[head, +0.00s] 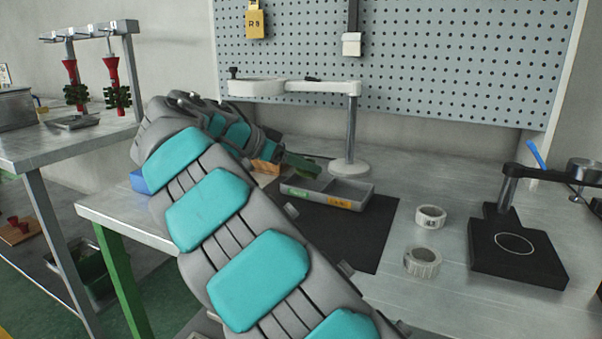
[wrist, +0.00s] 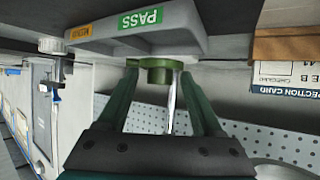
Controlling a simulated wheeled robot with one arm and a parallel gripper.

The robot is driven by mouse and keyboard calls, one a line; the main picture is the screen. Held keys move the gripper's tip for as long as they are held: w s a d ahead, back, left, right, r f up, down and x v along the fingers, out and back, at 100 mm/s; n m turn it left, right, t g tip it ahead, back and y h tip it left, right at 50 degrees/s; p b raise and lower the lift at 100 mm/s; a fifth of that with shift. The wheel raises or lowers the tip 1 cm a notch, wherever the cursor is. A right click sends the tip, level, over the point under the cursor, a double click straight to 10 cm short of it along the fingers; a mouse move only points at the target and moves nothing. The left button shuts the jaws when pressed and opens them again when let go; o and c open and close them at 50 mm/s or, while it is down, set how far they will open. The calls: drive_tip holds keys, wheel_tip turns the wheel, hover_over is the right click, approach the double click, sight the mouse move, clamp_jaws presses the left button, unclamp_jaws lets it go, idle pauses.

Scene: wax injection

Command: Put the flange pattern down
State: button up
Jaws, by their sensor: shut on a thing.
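The flange pattern (wrist: 158,66) is a small green round piece in the wrist view. My gripper (wrist: 160,78) is shut on it, with a dark green finger on each side. The grey tray (wrist: 195,45) is close to the pattern in that view, with a green PASS label and an orange label on its wall. Whether the pattern touches the tray is unclear. In the head view the divided tray (head: 355,204) sits on the dark mat (head: 350,238).
A white stand (head: 349,168) rises right behind the tray. Label rolls (head: 422,262) and a black fixture (head: 530,265) stand to the right. A card box (wrist: 285,76) shows beside the tray in the wrist view. Bare bench lies between mat and rolls.

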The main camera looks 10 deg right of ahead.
sight(312, 185)
drive_tip(key=shift+w+f, duration=0.1)
drive_tip(key=shift+w, duration=0.25)
drive_tip(key=shift+f, duration=1.7)
drive_tip(key=shift+f+b, duration=0.3)
drive_tip(key=shift+f, duration=0.1)
drive_tip(key=shift+f, duration=0.1)
drive_tip(key=o, duration=1.1)
drive_tip(key=shift+f, duration=0.15)
drive_tip(key=shift+c, duration=0.2)
